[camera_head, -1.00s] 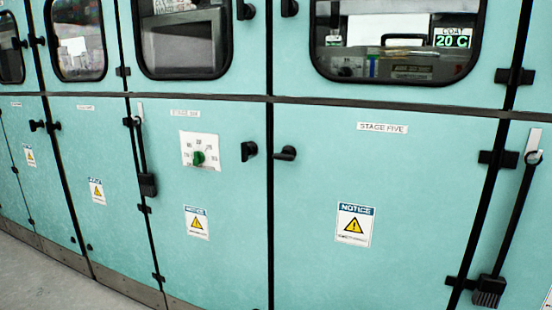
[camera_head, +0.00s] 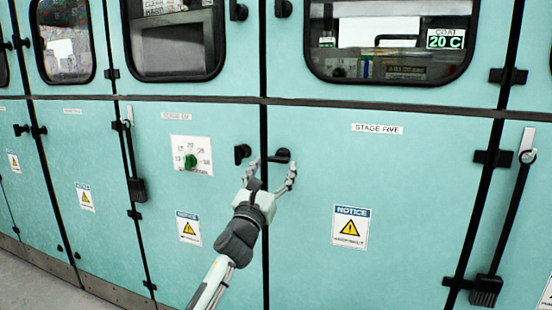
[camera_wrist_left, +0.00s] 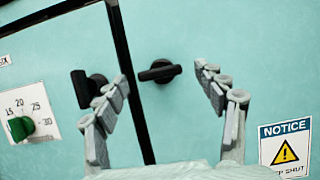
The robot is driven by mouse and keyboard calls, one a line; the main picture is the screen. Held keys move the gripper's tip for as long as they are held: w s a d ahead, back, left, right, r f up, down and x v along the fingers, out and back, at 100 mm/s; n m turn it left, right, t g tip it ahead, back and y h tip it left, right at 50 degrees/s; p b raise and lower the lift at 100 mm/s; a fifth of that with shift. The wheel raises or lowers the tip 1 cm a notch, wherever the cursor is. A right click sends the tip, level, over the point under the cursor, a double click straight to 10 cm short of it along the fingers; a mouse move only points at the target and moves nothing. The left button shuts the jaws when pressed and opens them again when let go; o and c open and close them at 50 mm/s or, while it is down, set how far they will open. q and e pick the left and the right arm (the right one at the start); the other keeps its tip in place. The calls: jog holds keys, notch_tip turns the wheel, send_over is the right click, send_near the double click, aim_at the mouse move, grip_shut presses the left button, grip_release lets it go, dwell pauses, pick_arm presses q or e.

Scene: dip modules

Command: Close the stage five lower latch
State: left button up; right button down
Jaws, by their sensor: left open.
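The stage five lower latch (camera_head: 282,155) is a small black handle at the upper left edge of the lower teal door labelled STAGE FIVE (camera_head: 400,190). In the left wrist view, the latch (camera_wrist_left: 160,71) lies roughly horizontal, just right of the dark door seam. My left gripper (camera_head: 272,168) is open, its fingers spread on either side of the latch in the head view. In the left wrist view, the latch shows between the open fingers (camera_wrist_left: 162,80), and I see no contact. My right gripper is not in view.
A similar black latch (camera_wrist_left: 88,85) sits on the neighbouring door, close to the left finger. A white dial panel with a green knob (camera_head: 191,158) is further left. Upper windowed doors are above; a long black hinged bar (camera_head: 508,220) hangs at right.

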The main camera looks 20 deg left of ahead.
aim_at(277, 162)
pick_arm(q)
jog(key=shift+x, duration=2)
jog(key=shift+f, duration=0.1)
jog(key=c, duration=1.2)
